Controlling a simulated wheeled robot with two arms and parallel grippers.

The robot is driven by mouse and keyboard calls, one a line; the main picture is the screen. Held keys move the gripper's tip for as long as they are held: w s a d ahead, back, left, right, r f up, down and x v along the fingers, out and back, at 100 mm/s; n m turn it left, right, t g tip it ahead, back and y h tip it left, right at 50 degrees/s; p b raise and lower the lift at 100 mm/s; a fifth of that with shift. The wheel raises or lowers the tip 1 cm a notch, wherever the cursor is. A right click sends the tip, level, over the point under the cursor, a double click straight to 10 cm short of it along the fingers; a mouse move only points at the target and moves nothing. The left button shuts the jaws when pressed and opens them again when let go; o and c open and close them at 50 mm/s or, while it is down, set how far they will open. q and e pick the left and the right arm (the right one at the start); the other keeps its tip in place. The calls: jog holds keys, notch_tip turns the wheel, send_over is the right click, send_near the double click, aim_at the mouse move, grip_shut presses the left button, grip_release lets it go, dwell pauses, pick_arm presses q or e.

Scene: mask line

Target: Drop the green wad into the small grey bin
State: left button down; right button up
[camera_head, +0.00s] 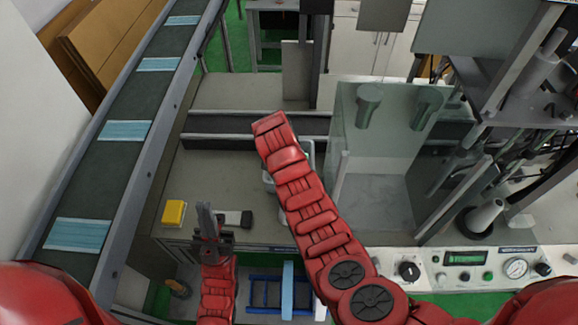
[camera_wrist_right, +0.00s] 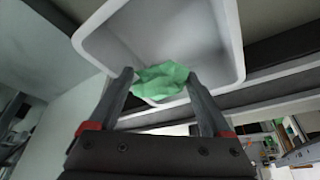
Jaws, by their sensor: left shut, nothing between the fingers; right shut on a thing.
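The green wad (camera_wrist_right: 163,79) is crumpled and sits between the fingertips of my right gripper (camera_wrist_right: 160,82), which is shut on it. The small grey bin (camera_wrist_right: 232,45) shows just beyond the fingertips in the right wrist view, its mouth facing the camera. The wad overlaps the bin's opening and near rim; I cannot tell how deep it is. In the head view the bin (camera_head: 309,150) is mostly hidden behind my right arm, and that gripper and the wad are hidden. My left gripper (camera_head: 206,208) is shut and empty, pointing up near the bench's front edge.
A conveyor (camera_head: 85,190) with several blue masks runs along the left. A yellow box (camera_head: 174,213) and a dark object (camera_head: 234,219) lie on the bench near my left gripper. A clear panel (camera_head: 377,140) and a control panel (camera_head: 480,266) stand to the right.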

jog(key=shift+f, duration=0.2)
jog(key=o, duration=1.1)
